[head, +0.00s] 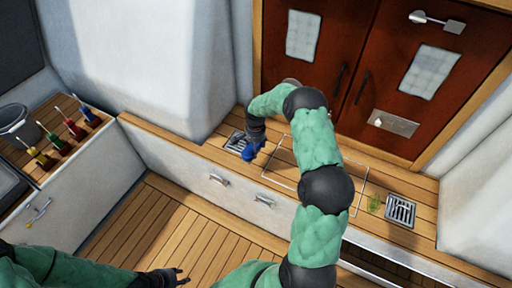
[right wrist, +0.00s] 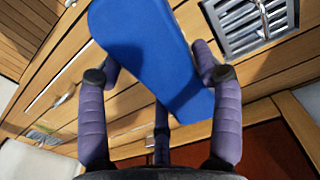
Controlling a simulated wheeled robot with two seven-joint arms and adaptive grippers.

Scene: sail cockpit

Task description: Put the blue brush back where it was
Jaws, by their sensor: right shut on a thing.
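My right gripper is shut on the blue brush, whose broad blue body fills the middle of the right wrist view (right wrist: 150,45) between the fingers (right wrist: 158,85). In the head view my right arm reaches over the bench, and the blue brush (head: 251,150) shows small at its end, beside the left drain grate (head: 236,143). I cannot tell whether the brush touches the bench. My left gripper (head: 178,277) is low in the head view over the floor, its dark fingers apart and empty.
Several upright tools with coloured handles, including a red one (head: 74,129), stand on the left counter near a grey bucket (head: 17,121). A thin pale rectangle outlines part of the bench. Brown doors (head: 350,75) stand behind.

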